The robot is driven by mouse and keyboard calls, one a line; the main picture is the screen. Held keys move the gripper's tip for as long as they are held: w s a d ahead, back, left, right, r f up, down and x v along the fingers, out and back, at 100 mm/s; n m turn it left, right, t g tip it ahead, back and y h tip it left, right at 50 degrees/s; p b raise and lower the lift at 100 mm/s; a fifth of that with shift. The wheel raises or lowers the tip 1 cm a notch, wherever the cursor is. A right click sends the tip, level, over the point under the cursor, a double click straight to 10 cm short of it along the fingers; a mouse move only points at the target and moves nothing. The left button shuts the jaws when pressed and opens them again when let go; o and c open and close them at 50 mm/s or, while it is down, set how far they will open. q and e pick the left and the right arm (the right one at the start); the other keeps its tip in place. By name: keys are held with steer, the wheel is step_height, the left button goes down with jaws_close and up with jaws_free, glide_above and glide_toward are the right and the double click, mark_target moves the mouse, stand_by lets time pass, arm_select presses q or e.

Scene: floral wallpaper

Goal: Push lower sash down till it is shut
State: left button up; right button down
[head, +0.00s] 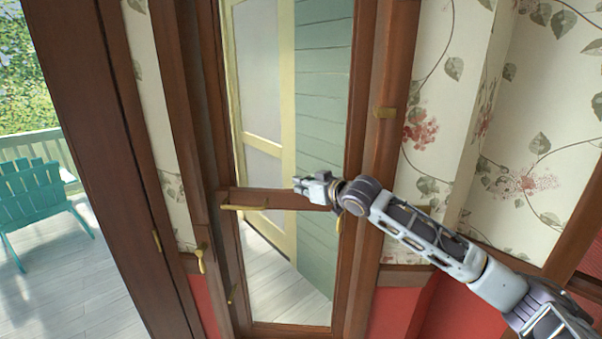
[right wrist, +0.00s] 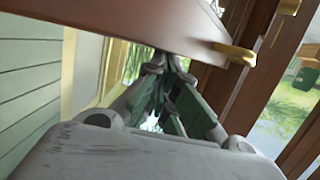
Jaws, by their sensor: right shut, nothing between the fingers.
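The lower sash has a brown wooden rail (head: 275,200) across the window, with glass above it and an opening below it down to the sill (head: 290,329). A brass handle (head: 243,207) sticks out from the rail's left part. My right gripper (head: 299,183) is shut and empty, at the upper edge of the rail, right of that handle. In the right wrist view, the fingertips (right wrist: 160,62) meet the edge of the rail (right wrist: 120,32), with the brass handle (right wrist: 238,54) beside them; firm contact is hard to tell. My left gripper is not in view.
Another brass piece (head: 200,259) sits low on the left. Flowered wallpaper (head: 445,100) covers the wall. A teal chair (head: 40,200) stands outside.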

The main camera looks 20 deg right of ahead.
mark_target(300, 200)
step_height(300, 200, down, 4)
steer(key=shift+f+b, duration=0.15)
steer(key=shift+b, duration=0.25)
steer(key=shift+f, duration=0.45)
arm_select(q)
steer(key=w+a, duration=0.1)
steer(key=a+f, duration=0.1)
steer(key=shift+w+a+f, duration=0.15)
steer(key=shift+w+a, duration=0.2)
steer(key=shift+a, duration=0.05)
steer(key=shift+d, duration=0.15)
arm_select(e)
steer(key=shift+f, duration=0.1)
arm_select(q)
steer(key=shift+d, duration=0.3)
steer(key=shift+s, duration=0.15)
